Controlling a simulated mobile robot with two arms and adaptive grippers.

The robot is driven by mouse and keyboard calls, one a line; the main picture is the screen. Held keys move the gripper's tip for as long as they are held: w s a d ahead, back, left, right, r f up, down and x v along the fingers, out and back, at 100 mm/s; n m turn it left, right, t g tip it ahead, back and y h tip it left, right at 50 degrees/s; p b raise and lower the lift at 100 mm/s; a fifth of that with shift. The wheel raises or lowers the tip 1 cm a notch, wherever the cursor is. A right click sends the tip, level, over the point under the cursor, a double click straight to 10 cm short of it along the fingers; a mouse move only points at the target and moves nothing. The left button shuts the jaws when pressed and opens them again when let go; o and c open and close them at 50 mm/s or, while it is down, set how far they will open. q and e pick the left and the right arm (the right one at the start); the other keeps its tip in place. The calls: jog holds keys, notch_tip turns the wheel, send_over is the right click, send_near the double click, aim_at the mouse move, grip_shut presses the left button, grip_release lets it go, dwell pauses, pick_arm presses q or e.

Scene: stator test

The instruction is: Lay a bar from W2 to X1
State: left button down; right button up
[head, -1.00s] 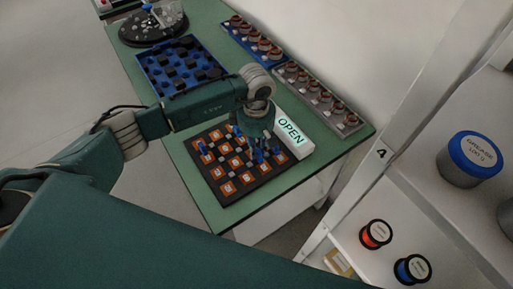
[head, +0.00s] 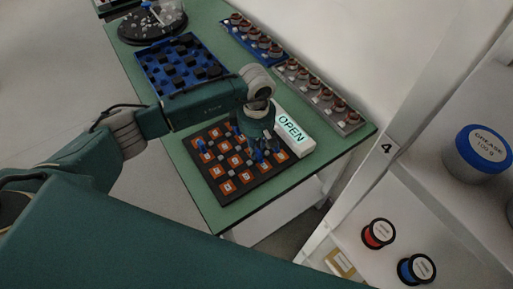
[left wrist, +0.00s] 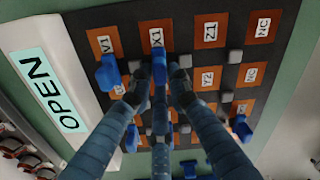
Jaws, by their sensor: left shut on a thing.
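The dark terminal board (head: 238,196) with orange labelled pads lies on the green table. In the left wrist view, the X1 pad (left wrist: 157,36) lies straight ahead of my left gripper (left wrist: 160,88), between V1 (left wrist: 103,43) and Z1 (left wrist: 210,30). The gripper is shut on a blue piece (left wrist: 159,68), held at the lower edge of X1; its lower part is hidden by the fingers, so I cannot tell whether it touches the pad. In the head view my left gripper (head: 268,146) is low over the board's right side. I cannot make out W2.
Other blue pieces stand on the board, one at V1 (left wrist: 108,74) and one at the right (left wrist: 242,128). A white OPEN sign (head: 292,129) borders the board. A blue tray (head: 151,75) holds dark parts behind; part racks (head: 318,94) line the wall side.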

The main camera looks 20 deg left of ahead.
pick_arm(q)
jog(key=c, duration=1.6)
grip_release()
jog(key=shift+o, duration=0.2)
notch_tip(320, 180, up, 12)
